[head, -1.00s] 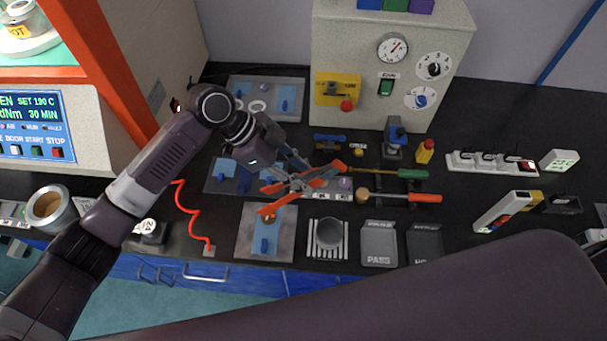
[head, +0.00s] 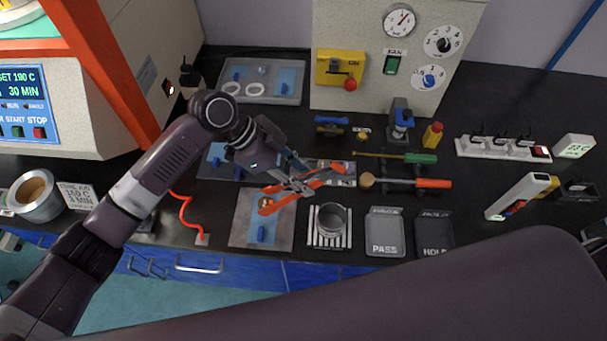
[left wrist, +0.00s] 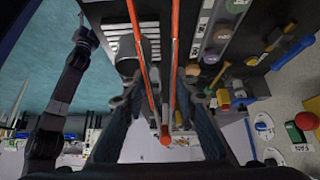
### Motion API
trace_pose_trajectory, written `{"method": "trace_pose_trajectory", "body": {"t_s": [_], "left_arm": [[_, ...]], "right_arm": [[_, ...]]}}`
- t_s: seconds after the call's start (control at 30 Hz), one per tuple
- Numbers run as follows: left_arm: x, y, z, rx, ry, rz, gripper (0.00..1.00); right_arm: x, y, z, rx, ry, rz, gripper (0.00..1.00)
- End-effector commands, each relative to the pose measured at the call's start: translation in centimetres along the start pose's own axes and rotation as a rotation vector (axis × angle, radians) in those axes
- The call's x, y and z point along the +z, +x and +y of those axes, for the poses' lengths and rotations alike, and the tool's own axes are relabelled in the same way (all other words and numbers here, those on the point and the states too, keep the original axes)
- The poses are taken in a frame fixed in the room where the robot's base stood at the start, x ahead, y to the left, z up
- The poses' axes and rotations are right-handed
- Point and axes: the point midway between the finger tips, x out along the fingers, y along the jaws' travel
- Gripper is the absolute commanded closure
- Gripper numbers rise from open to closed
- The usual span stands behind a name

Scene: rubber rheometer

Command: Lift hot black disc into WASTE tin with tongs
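My left gripper (head: 298,184) is shut on orange-red tongs (head: 328,177) and holds them above the bench, over the back edge of a metal plate with a blue handle (head: 261,233). In the left wrist view the two long tong arms (left wrist: 140,60) run between my gripper's fingers (left wrist: 160,112). A dark grey round tin (head: 331,220) stands on a striped grid right of the plate; I cannot read a WASTE label on it. I cannot make out the hot black disc. My right gripper does not show in the head view.
PASS tray (head: 385,236) and HOLD tray (head: 434,236) lie right of the tin. A green-handled tool (head: 420,158) and a red-handled tool (head: 433,183) lie behind them. A metal pot (head: 35,197) stands far left. A red coiled cord (head: 185,212) lies left of the plate.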

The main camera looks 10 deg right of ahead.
Motion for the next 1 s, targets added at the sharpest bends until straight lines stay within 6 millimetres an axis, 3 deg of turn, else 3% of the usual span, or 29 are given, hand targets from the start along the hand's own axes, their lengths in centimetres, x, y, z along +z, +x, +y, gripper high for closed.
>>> {"method": "trace_pose_trajectory", "body": {"t_s": [0.47, 0.7, 1.0], "left_arm": [[0.6, 0.8, 0.0, 0.001, 0.001, 0.001, 0.76], [0.6, 0.8, 0.0, 0.001, 0.001, 0.001, 1.0], [-0.2, -0.1, 0.0, 0.0, 0.002, 0.001, 1.0]], "right_arm": [[0.0, 0.7, -0.3, -0.003, 0.001, 0.0, 0.33], [0.0, 0.7, -0.3, -0.003, 0.001, 0.0, 0.33], [-0.1, -0.3, -0.2, -0.003, 0.001, 0.0, 0.33]]}}
